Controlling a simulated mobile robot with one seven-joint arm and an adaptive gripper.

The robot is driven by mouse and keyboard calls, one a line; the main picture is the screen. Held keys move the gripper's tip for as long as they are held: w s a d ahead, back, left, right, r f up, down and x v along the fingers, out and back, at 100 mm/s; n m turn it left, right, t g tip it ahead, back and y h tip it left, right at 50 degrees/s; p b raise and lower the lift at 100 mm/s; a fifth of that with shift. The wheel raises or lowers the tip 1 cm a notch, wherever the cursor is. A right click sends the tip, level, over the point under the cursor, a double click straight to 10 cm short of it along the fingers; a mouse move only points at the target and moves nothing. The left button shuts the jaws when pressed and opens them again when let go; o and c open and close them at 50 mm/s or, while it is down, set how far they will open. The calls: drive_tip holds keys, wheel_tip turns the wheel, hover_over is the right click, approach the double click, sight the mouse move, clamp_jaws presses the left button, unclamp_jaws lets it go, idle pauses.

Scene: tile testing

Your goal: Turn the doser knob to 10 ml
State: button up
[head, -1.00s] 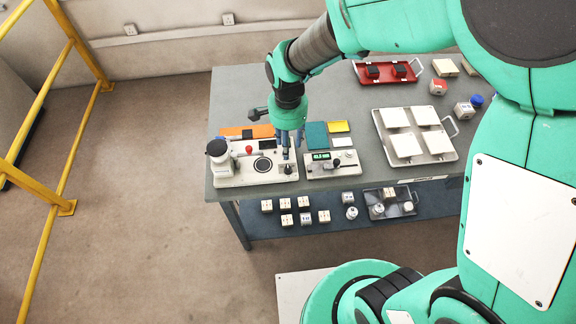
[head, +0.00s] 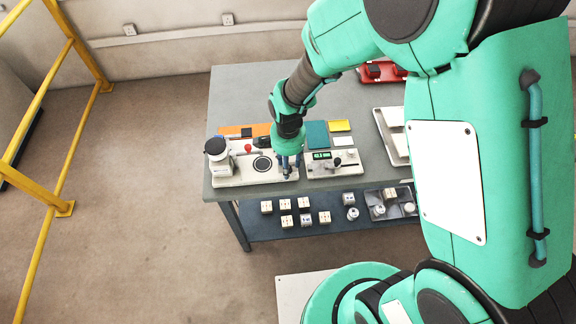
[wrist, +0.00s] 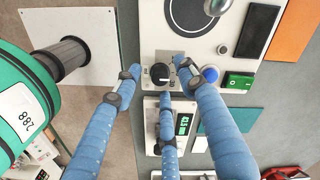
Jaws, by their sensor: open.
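The doser knob (wrist: 160,74) is a small black round knob with a white pointer mark, on a pale plate in the wrist view. The mark points roughly right; the scale is too small to read. The doser (head: 232,177) is the white unit at the table's front left in the head view. My gripper (wrist: 158,72) has blue fingers spread open, with the knob between their tips in the picture. A gap shows on either side, and I cannot tell the fingertips' height over it. In the head view my gripper (head: 288,172) is over the doser's right end and hides the knob.
A blue button (wrist: 210,74) and a green switch (wrist: 238,80) are right of the knob. A second unit with a green display (head: 321,155) stands close beside the doser. A black-topped container (head: 216,150) and a red knob (head: 248,148) are on the doser's left part.

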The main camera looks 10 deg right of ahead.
drive_tip(key=shift+f, duration=0.25)
clamp_jaws()
drive_tip(key=shift+n, duration=0.3)
drive_tip(key=n+p, duration=0.1)
drive_tip(key=n, duration=0.2)
drive_tip(key=shift+r+p, duration=0.1)
drive_tip(key=shift+p, duration=0.25)
drive_tip(key=n+p, duration=0.1)
drive_tip(key=n, duration=0.4)
idle(0.3)
